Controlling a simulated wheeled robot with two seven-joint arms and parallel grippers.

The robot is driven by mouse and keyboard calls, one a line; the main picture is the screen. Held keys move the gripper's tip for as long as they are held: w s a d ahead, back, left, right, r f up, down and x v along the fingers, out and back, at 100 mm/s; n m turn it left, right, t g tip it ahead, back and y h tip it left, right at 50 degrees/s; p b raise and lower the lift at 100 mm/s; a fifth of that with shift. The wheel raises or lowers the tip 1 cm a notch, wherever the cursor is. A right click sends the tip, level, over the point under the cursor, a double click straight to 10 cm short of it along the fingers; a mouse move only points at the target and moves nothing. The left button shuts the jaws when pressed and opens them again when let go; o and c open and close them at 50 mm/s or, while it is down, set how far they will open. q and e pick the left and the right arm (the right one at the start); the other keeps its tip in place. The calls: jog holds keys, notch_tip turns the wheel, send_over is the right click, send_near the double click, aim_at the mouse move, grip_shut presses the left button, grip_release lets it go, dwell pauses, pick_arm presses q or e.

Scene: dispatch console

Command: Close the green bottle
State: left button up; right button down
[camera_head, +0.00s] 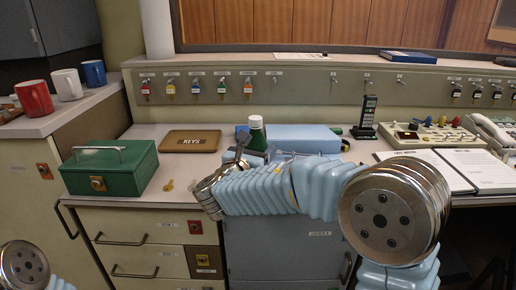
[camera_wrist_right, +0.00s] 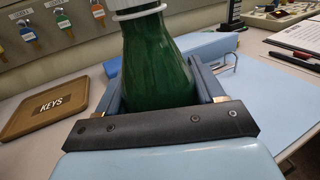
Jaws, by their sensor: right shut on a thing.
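The green bottle (camera_head: 257,138) stands on the console desk in the head view, with a white cap (camera_head: 256,121) on its top. In the right wrist view the green bottle (camera_wrist_right: 155,65) fills the middle, and the lower edge of its white top (camera_wrist_right: 138,10) shows at the upper frame edge. My right gripper (camera_head: 246,146) is shut on the bottle's body, with one finger on each side in the wrist view (camera_wrist_right: 158,92). Whether the cap is fully seated cannot be told. My left arm shows only at the lower left corner; its gripper is out of view.
A blue binder (camera_head: 305,138) lies behind the bottle. A brown KEYS tray (camera_head: 191,141), a small brass key (camera_head: 168,185) and a green cash box (camera_head: 110,168) are to the left. A black handset (camera_head: 366,118) and an open logbook (camera_head: 450,170) are to the right.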

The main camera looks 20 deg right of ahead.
jog(key=shift+f, duration=0.15)
jog(key=shift+c, duration=0.7)
grip_release()
jog(key=shift+a, duration=0.1)
jog(key=b+v, duration=0.1)
jog(key=v, duration=1.1)
